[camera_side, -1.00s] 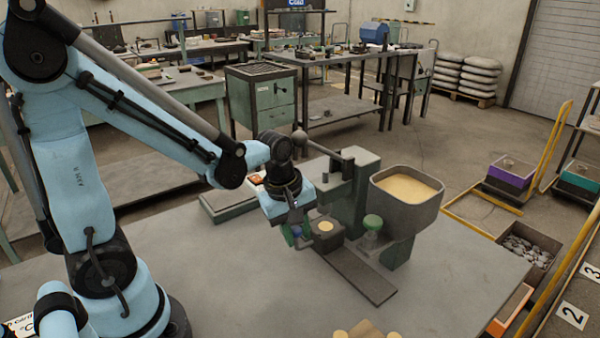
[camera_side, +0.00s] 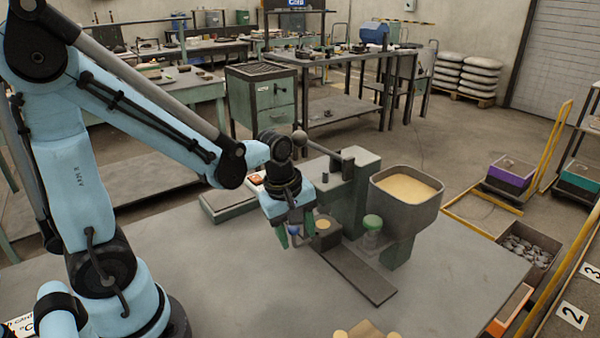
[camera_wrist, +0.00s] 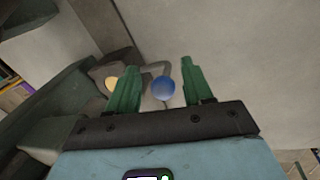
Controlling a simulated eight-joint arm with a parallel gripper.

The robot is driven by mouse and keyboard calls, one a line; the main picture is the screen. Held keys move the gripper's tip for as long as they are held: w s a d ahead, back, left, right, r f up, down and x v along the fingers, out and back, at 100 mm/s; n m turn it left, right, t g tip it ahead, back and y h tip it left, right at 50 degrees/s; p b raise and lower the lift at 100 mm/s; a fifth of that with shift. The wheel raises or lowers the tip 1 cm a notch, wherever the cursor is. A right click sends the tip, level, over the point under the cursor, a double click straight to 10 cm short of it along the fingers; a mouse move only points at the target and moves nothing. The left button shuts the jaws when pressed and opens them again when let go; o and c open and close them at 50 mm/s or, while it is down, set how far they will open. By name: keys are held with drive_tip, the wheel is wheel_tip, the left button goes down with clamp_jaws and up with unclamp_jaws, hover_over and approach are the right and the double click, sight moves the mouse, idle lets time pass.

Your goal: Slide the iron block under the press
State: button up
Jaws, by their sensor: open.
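In the wrist view the block (camera_wrist: 101,75) is left of the fingers. A bent grey rod with a blue ball knob (camera_wrist: 163,88) runs beside it. My gripper (camera_side: 296,229) is open; in the wrist view its green fingers (camera_wrist: 157,84) stand either side of the knob with gaps visible. The press (camera_side: 363,180) is grey-green, with a lever arm and ball on top, beyond the block. Fingers partly hide the knob in the side view.
A hopper (camera_side: 433,207) of pale grain stands right of the press. A green-topped piece (camera_side: 372,222) stands beside the track (camera_side: 368,280). A low green box (camera_side: 222,205) lies behind my gripper. The near table (camera_side: 240,285) is mostly clear.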

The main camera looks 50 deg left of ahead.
drive_tip(key=d, duration=0.4)
drive_tip(key=shift+r, duration=0.15)
wheel_tip(320, 180, up, 11)
drive_tip(key=s, duration=0.2)
drive_tip(key=s+d+f+m+g, duration=0.1)
drive_tip(key=s+d+m, duration=0.3)
drive_tip(key=d+m, duration=0.5)
drive_tip(key=shift+s+d+f+m+g, duration=0.2)
drive_tip(key=shift+s+f+m+g, duration=0.3)
drive_tip(key=shift+m, duration=1.8)
drive_tip(key=shift+w+r, duration=0.1)
drive_tip(key=shift+w, duration=0.1)
drive_tip(key=w+a+m+t, duration=0.2)
drive_tip(key=a+t, duration=0.5)
drive_tip(key=a, duration=0.4)
drive_tip(key=shift+w+a+f, duration=0.3)
drive_tip(key=shift+w+f, duration=0.15)
drive_tip(key=shift+w, duration=0.25)
